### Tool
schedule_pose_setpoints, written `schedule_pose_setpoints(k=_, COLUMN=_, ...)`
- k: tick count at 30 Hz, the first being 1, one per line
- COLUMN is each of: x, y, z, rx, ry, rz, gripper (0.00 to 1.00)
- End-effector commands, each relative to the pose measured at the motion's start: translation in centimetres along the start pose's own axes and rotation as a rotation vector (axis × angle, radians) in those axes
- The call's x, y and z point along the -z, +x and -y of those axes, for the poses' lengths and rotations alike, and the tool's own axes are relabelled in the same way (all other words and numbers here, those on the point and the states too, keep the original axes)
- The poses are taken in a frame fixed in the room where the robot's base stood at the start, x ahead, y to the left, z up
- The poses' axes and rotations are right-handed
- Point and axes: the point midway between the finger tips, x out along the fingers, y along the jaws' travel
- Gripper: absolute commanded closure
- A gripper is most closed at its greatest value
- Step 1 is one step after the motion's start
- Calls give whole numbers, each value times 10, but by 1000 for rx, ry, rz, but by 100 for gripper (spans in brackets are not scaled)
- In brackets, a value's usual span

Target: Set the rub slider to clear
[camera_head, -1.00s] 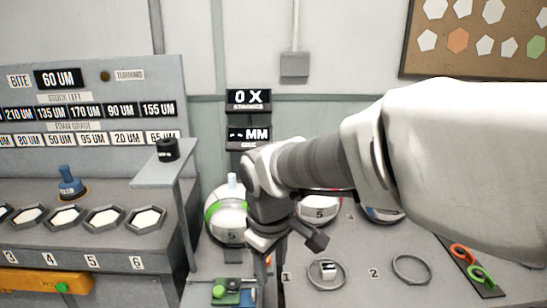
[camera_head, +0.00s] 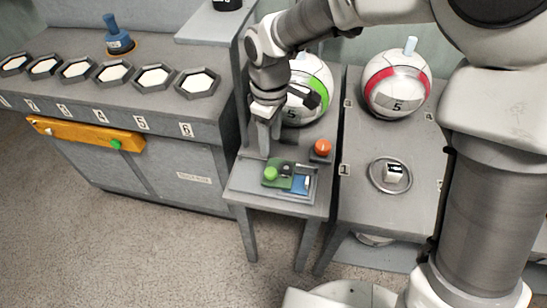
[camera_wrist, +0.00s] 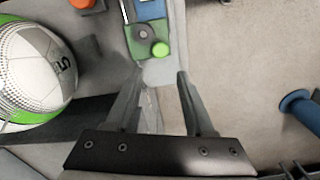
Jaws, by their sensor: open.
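A small panel (camera_head: 291,180) with a green part, a blue part and a dark round spot lies on the small grey table; a bright green knob (camera_head: 270,174) stands at its left end. In the wrist view the knob (camera_wrist: 160,49) is just beyond my fingertips, with the green plate (camera_wrist: 143,38) behind it. An orange bar (camera_head: 75,132) with a green knob (camera_head: 115,145) is on the left bench's front. I cannot read which one is the rub slider. My gripper (camera_wrist: 160,76) is open and empty, pointing down near the panel's left end, apart from the knob.
A green-and-white ball (camera_head: 318,88) is behind my gripper. A red-and-white ball (camera_head: 397,84) and a ring with a small block (camera_head: 395,174) are on the right table. A blue-handled tool (camera_head: 117,36) stands on the left bench.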

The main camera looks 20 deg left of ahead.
Motion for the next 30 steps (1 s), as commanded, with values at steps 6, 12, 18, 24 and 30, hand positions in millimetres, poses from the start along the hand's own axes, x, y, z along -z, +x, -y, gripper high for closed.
schedule_pose_setpoints(k=6, x=-1, y=36, z=1, rx=4, ry=0, rz=4, gripper=46)
schedule_pose_setpoints(k=12, x=-1, y=77, z=1, rx=4, ry=1, rz=3, gripper=46)
schedule_pose_setpoints(k=18, x=-1, y=106, z=1, rx=2, ry=0, rz=1, gripper=46)
schedule_pose_setpoints(k=24, x=-1, y=116, z=1, rx=1, ry=1, rz=0, gripper=46)
schedule_pose_setpoints(k=30, x=-1, y=116, z=0, rx=1, ry=2, rz=0, gripper=46)
